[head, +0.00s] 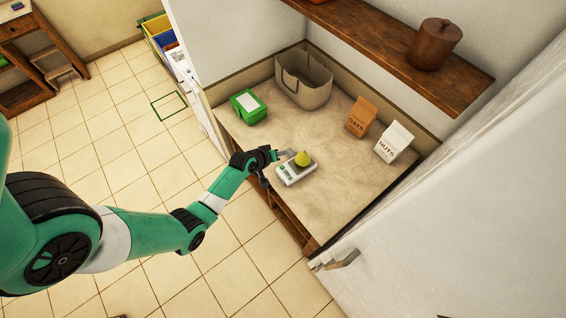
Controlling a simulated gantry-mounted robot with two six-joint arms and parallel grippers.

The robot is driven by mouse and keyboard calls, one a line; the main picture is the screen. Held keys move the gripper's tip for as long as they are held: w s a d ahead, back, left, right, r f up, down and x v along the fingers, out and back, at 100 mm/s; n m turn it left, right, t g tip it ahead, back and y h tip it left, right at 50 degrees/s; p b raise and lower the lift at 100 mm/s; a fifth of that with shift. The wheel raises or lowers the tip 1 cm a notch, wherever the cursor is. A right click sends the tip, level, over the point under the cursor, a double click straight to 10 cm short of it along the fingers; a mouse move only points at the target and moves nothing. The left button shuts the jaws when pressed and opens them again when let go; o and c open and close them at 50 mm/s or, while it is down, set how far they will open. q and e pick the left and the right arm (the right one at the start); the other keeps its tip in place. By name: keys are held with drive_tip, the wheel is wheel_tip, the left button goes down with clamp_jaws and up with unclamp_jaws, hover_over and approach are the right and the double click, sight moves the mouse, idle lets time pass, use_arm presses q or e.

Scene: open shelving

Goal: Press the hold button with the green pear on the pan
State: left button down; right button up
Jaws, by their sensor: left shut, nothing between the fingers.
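A small white scale (289,179) stands near the front left edge of the shelf counter. The green pear (303,159) sits on its dark pan (309,168). The hold button is too small to make out for certain on the scale's front panel. My left gripper (284,153) reaches in from the left, shut and empty, with its fingers close to the left side of the scale and pear. I cannot tell whether it touches the scale. My right gripper is not in view.
On the counter (335,200) stand a green box (248,106), a grey fabric bin (303,80), an oats bag (361,117) and a nuts carton (393,142). A wooden shelf (385,50) with a brown pot (434,45) hangs above. The counter's right front is clear.

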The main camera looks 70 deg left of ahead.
use_arm(q)
drive_tip(key=shift+f, duration=0.1)
drive_tip(key=b, duration=0.8)
hover_over(282, 167)
drive_tip(key=f, duration=0.5)
drive_tip(key=s+f, duration=0.1)
drive_tip(key=f, duration=0.1)
drive_tip(key=shift+d+f, duration=0.3)
drive_tip(key=shift+d, duration=0.1)
drive_tip(key=shift+f, duration=0.55)
drive_tip(key=shift+b, duration=0.3)
drive_tip(key=shift+f+b, duration=0.3)
drive_tip(key=shift+f, duration=0.15)
drive_tip(key=shift+f+b, duration=0.35)
drive_tip(key=shift+f, duration=0.1)
idle(0.6)
drive_tip(key=shift+r+p, duration=0.9)
